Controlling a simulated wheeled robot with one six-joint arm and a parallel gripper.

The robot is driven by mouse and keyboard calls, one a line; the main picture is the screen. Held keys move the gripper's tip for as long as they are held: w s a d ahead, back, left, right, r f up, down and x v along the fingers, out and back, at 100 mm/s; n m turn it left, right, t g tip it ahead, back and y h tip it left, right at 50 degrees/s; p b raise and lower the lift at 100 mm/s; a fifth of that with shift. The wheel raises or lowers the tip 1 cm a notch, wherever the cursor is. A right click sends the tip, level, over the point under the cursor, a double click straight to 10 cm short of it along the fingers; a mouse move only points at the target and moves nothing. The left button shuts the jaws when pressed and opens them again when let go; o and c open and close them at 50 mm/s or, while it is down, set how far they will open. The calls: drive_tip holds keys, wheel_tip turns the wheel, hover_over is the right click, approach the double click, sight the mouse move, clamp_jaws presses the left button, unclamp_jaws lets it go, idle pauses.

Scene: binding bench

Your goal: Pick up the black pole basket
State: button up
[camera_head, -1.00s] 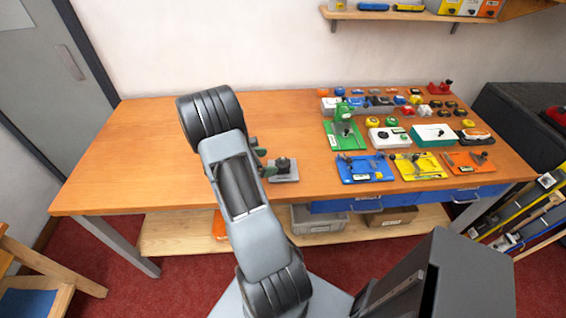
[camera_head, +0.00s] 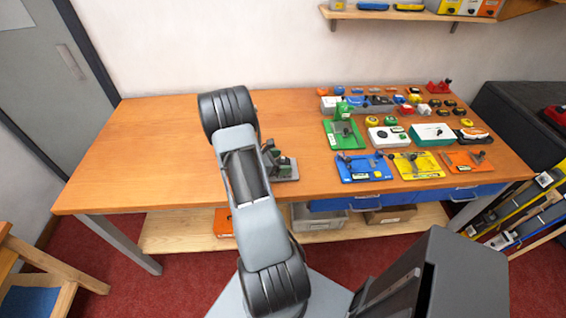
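Several small dark round pieces (camera_head: 449,104) lie at the back right of the bench, and they look like pole baskets. They are too small to tell apart well. My gripper (camera_head: 270,156) is mostly hidden behind my arm.
The orange bench (camera_head: 140,150) is clear on its left. Green (camera_head: 330,141), blue (camera_head: 365,177), yellow (camera_head: 420,173) and orange (camera_head: 467,169) plates with fittings crowd its right. A wall shelf (camera_head: 400,15) hangs above. Poles and long bars (camera_head: 520,215) stand at the right.

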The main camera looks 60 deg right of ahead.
sight(280, 162)
drive_tip(key=c, duration=0.8)
drive_tip(key=shift+r+p, duration=0.3)
drive_tip(key=shift+r, duration=0.15)
wheel_tip(280, 162, up, 3)
drive_tip(key=shift+s+a+r+p, duration=0.15)
drive_tip(key=shift+r+p, duration=0.05)
drive_tip(key=shift+p, duration=0.95)
drive_tip(key=s+a+r+p, duration=0.2)
drive_tip(key=s+a+r, duration=0.1)
drive_tip(key=s+a+r+p, duration=0.2)
drive_tip(key=s+a, duration=0.1)
drive_tip(key=s+a+r+p, duration=0.2)
drive_tip(key=s+a+r, duration=0.1)
drive_tip(key=shift+s+a+r, duration=0.25)
drive_tip(key=shift+a+r, duration=0.05)
drive_tip(key=shift+a, duration=0.05)
